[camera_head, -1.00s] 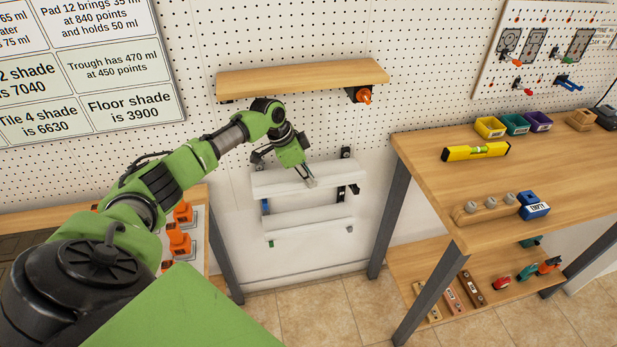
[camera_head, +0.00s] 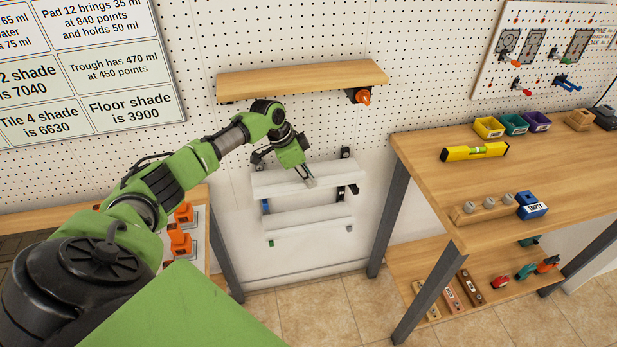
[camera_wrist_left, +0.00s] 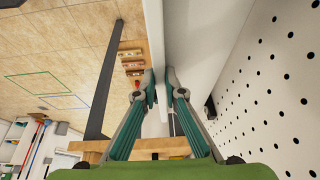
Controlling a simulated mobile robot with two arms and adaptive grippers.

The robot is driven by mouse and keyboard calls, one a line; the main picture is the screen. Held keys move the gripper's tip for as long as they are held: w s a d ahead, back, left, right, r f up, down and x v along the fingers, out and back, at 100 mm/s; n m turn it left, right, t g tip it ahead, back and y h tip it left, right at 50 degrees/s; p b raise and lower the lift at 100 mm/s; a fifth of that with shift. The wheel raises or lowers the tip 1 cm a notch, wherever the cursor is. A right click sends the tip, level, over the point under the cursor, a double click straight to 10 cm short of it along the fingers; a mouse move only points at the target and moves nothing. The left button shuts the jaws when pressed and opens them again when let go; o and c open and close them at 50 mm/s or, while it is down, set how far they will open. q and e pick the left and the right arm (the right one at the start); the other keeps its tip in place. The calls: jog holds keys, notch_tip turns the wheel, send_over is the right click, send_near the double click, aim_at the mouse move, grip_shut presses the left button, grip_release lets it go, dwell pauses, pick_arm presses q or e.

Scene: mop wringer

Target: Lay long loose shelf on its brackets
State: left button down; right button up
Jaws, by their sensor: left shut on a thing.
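A long white shelf board (camera_head: 280,185) is in front of the pegboard wall, below the wooden shelf, in the head view. My left gripper (camera_head: 309,182) is shut on its front edge, right of the middle. In the left wrist view the fingers (camera_wrist_left: 162,88) pinch a thin white edge of the board (camera_wrist_left: 152,35). Dark brackets show at its right end, one above (camera_head: 346,153) and one beside it (camera_head: 354,189). A second white board (camera_head: 308,217) is below it. Whether the held board touches its brackets is hidden. My right gripper is not in view.
A wooden shelf (camera_head: 300,79) with an orange knob (camera_head: 363,96) hangs above my left gripper. A wooden workbench (camera_head: 500,180) with a yellow level (camera_head: 474,152) stands at right. A lower bench with orange items (camera_head: 180,240) is at left. Tiled floor shows between them.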

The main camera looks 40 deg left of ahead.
aim_at(267, 188)
pick_arm(q)
jog(key=shift+f+b, duration=0.45)
jog(key=shift+f, duration=0.3)
jog(key=c, duration=2)
grip_release()
jog(key=shift+s+a+r, duration=0.1)
jog(key=shift+s+r, duration=0.05)
jog(key=shift+r, duration=0.3)
jog(key=s+a, duration=0.2)
jog(key=s, duration=0.1)
jog(key=s+a, duration=0.5)
jog(key=s, duration=0.1)
jog(key=shift+s+a+r, duration=0.1)
jog(key=shift+s+a, duration=0.1)
jog(key=shift+s, duration=0.1)
